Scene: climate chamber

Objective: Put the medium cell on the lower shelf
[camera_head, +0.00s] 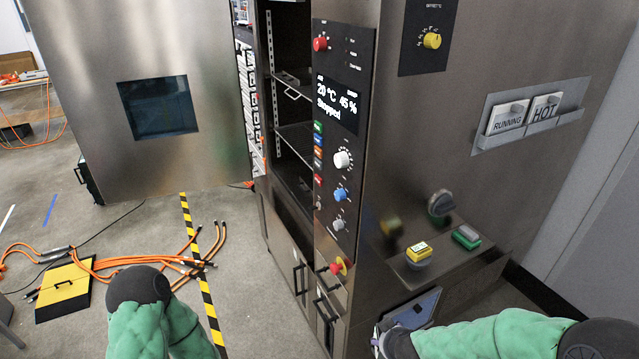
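The climate chamber's tall interior stands open. An upper shelf (290,78) and a lower shelf (296,135) show as narrow slivers behind the control panel. I see nothing resting on the visible part of the lower shelf. I cannot make out the medium cell. My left arm shows at the bottom left, and its gripper is not in view.
The open steel door (75,100) has a dark window. The control panel (338,130) reads 20 °C, 45 %, Stopped. A bluish open box or flap (418,308) lies beside my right arm.

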